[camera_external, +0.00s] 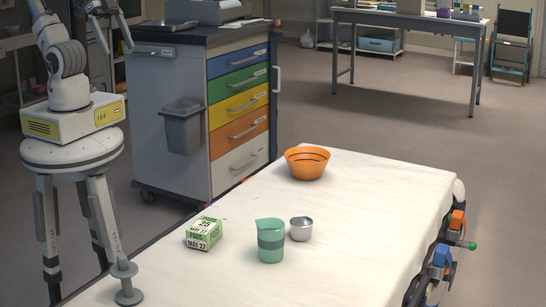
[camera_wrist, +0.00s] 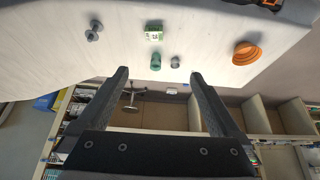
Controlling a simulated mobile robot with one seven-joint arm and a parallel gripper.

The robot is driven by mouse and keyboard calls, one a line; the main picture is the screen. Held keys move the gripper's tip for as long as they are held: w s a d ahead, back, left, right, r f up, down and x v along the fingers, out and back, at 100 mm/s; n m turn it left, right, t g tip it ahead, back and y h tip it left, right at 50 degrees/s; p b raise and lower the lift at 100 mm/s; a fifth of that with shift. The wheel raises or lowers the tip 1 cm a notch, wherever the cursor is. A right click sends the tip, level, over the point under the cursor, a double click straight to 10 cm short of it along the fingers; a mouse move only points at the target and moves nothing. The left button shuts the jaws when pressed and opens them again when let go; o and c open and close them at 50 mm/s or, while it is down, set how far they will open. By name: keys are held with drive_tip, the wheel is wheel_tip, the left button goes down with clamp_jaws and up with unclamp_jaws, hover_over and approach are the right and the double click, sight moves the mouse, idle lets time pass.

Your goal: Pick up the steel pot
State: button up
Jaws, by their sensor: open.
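The steel pot (camera_external: 301,230) is a small, shiny, round vessel standing upright on the white stretcher top, just right of a green jug (camera_external: 270,240) with a dark band. In the wrist view the pot (camera_wrist: 175,62) is small and far off, beside the jug (camera_wrist: 156,62). My gripper (camera_wrist: 158,76) is open and empty, its two dark fingers spread wide. In the external view my gripper (camera_external: 112,36) is raised at the upper left, well away from the pot and above the stretcher's level.
The white stretcher (camera_external: 350,235) also holds a green-and-white box (camera_external: 203,233) and an orange bowl (camera_external: 307,163) with dark lines. A grey cart (camera_external: 168,85) with coloured drawers stands behind it. A table (camera_external: 410,20) stands at the back. Bare sheet surrounds the objects.

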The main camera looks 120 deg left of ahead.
drive_tip(key=w+f+n+t+b, duration=0.3)
drive_tip(key=w+f+n+b, duration=0.6)
drive_tip(key=w+f+n, duration=1.25)
drive_tip(key=w+a+f+n+t+y+b, duration=0.1)
drive_tip(key=w+a+f+n+b, duration=0.1)
drive_tip(key=f+n, duration=0.3)
drive_tip(key=w+a+f+n+t+b, duration=0.2)
drive_tip(key=w+a+f+n, duration=0.1)
drive_tip(key=f+n, duration=0.3)
drive_tip(key=w+a+f+n+t+y+b, duration=0.1)
drive_tip(key=w+a+f+n+t+b, duration=0.1)
drive_tip(key=w+f+n, duration=0.2)
drive_tip(key=shift+w+a+f+n+y, duration=0.15)
drive_tip(key=shift+f+n, duration=0.25)
drive_tip(key=shift+f, duration=0.2)
drive_tip(key=shift+s+a+f+n+y, duration=0.15)
drive_tip(key=shift+f+n, duration=0.2)
drive_tip(key=shift+f, duration=0.2)
drive_tip(key=shift+w+f, duration=0.1)
drive_tip(key=shift+w, duration=0.2)
drive_tip(key=b, duration=0.2)
approach(311, 228)
drive_tip(key=shift+a+f+b+x, duration=0.2)
drive_tip(key=shift+b+x, duration=0.25)
drive_tip(key=shift+x, duration=0.95)
drive_tip(key=shift+a+f+b+x, duration=0.15)
drive_tip(key=shift+b+x, duration=0.25)
drive_tip(key=shift+x, duration=1.05)
drive_tip(key=shift+s+r, duration=0.1)
drive_tip(key=shift+s, duration=0.1)
